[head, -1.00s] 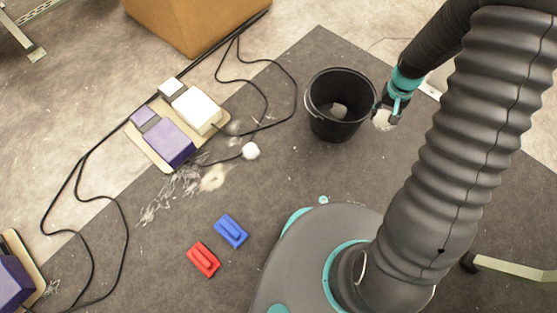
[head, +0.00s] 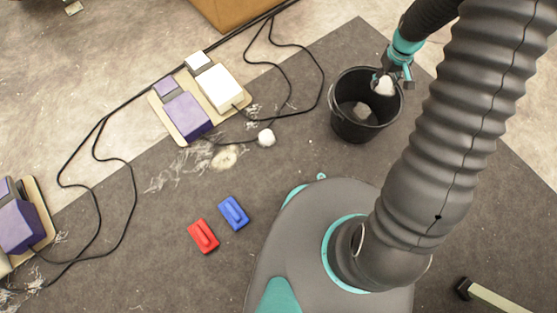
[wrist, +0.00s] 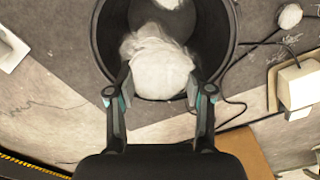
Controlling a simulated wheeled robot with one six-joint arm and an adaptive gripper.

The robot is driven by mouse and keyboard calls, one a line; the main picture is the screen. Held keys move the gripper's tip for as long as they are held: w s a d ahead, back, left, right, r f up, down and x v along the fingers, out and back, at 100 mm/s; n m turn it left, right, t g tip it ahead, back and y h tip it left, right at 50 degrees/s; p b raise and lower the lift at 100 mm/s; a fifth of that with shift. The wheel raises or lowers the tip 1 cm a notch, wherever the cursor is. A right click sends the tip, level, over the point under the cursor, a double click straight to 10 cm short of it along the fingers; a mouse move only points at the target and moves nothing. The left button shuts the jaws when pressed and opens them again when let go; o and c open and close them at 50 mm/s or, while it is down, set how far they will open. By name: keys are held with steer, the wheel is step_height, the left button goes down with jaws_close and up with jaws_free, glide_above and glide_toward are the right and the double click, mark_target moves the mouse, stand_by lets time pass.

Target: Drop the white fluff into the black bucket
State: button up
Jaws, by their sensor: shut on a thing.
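My gripper (head: 391,80) is shut on a clump of white fluff (head: 384,86), which also shows between the fingers in the wrist view (wrist: 158,68). In the head view the held fluff is over the right part of the black bucket's (head: 342,123) opening. In the wrist view it is over the near part of the opening, and the bucket rim (wrist: 226,50) curves around it. Another piece of white fluff (head: 362,110) lies inside the bucket. A small white fluff ball (head: 266,138) lies on the floor left of the bucket.
A board with purple and white boxes (head: 218,88) stands left of the bucket, with black cables (head: 322,88) between. Blue (head: 233,213) and red (head: 203,236) blocks lie near my base. White scraps (head: 170,174) are scattered on the dark mat. A cardboard box (head: 232,12) is at the back.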

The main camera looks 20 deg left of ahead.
steer(key=w+f+n+b, duration=0.1)
steer(key=f+n, duration=0.1)
steer(key=n, duration=0.1)
steer(key=w+f+n+b, duration=0.1)
steer(key=w+f+n, duration=0.1)
steer(key=shift+w+n, duration=0.2)
steer(key=shift+n, duration=0.2)
stand_by(0.4)
steer(key=o, duration=0.8)
steer(key=shift+o, duration=0.2)
step_height(320, 180, up, 12)
stand_by(0.6)
